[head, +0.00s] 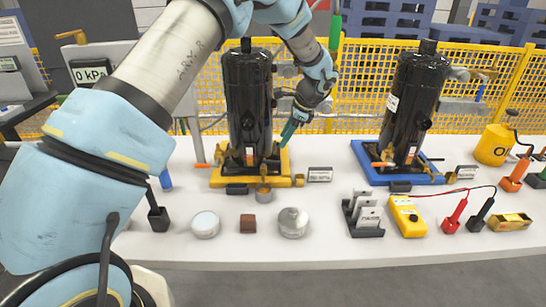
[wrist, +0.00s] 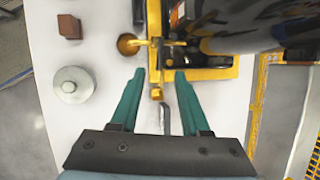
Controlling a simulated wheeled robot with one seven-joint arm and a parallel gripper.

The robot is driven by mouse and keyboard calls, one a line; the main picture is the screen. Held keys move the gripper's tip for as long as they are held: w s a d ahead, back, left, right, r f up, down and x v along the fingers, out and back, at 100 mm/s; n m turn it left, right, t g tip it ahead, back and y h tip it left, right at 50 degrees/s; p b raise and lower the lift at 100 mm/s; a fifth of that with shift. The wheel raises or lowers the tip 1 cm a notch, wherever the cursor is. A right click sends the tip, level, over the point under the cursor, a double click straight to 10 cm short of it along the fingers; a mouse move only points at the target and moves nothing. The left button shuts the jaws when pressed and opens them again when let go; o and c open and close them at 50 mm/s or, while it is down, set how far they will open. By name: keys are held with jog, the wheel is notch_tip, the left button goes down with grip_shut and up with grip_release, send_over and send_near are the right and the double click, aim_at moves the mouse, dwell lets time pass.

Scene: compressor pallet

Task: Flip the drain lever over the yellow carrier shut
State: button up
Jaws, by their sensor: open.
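The yellow carrier (head: 222,180) stands on the white table under a black compressor (head: 247,95). In the wrist view, part of the carrier (wrist: 217,73) shows at upper right. Brass drain fittings (wrist: 155,44) show at its front edge, beside a small brass cup (wrist: 128,44); I cannot clearly tell the lever's angle. My gripper (head: 290,131) is at the compressor's right side, above the carrier's right end. In the wrist view, my gripper (wrist: 160,76) is open, with its two teal fingers apart and nothing held. A yellow-brass end (wrist: 157,93) shows between the fingers.
A label plate (head: 320,174) stands right of the carrier. A round tin (head: 205,224), brown block (head: 247,224) and metal cylinder (head: 292,222) lie in front. A blue carrier (head: 366,176) with another black compressor (head: 408,100) stands to the right. Yellow mesh fence (head: 355,75) runs behind.

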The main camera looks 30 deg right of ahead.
aim_at(273, 162)
jog(key=p+x, duration=0.3)
jog(key=x, duration=0.7)
jog(key=shift+w+f+p, duration=0.15)
jog(key=shift+f+p, duration=0.2)
jog(key=shift+p, duration=0.05)
grip_shut()
